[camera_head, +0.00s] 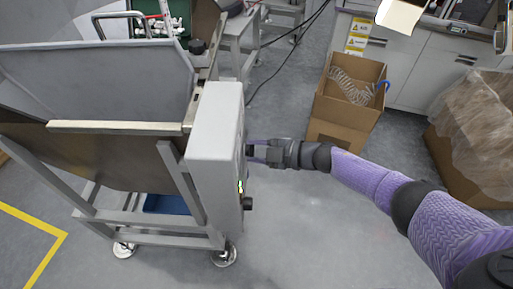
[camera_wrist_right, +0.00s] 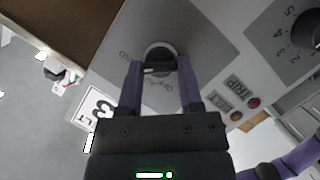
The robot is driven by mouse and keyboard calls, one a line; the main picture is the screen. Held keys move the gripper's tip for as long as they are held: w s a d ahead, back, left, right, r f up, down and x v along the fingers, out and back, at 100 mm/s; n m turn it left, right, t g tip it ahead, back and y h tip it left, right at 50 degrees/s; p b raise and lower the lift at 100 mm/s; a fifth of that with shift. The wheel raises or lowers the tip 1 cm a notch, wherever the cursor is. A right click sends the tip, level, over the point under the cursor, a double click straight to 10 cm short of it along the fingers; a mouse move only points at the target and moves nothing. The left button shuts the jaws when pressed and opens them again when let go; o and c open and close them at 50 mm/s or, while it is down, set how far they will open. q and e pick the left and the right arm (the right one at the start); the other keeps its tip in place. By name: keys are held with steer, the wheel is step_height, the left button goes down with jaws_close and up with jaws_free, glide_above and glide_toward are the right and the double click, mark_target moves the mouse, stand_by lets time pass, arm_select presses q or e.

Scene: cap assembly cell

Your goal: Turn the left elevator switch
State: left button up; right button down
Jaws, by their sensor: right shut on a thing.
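The switch is a round grey knob (camera_wrist_right: 158,52) with a dark bar across it. It sits on the panel of a light grey control box (camera_head: 214,130), on the side of a wheeled metal machine. My right gripper (camera_head: 256,152) reaches the box's right face from the right. In the wrist view my right gripper (camera_wrist_right: 160,70) has one purple finger on each side of the knob and is shut on it. Printed lettering beside the knob is partly hidden by the fingers. In the head view the gripper hides the knob. My left gripper is in neither view.
A numbered black dial (camera_wrist_right: 300,28) and a red light (camera_wrist_right: 253,103) share the panel. Another black knob (camera_head: 248,203) sticks out lower on the box. An open cardboard box (camera_head: 345,100) stands behind my right arm. The floor below the arm is clear.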

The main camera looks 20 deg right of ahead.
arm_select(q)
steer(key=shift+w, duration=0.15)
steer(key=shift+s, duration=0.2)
arm_select(e)
steer(key=shift+c, duration=1.2)
jaws_free()
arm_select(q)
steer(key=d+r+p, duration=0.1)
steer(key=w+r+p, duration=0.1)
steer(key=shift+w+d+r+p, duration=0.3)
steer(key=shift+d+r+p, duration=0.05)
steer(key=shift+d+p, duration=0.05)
arm_select(e)
steer(key=v, duration=1)
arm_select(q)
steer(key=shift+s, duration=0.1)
arm_select(e)
steer(key=shift+f, duration=0.1)
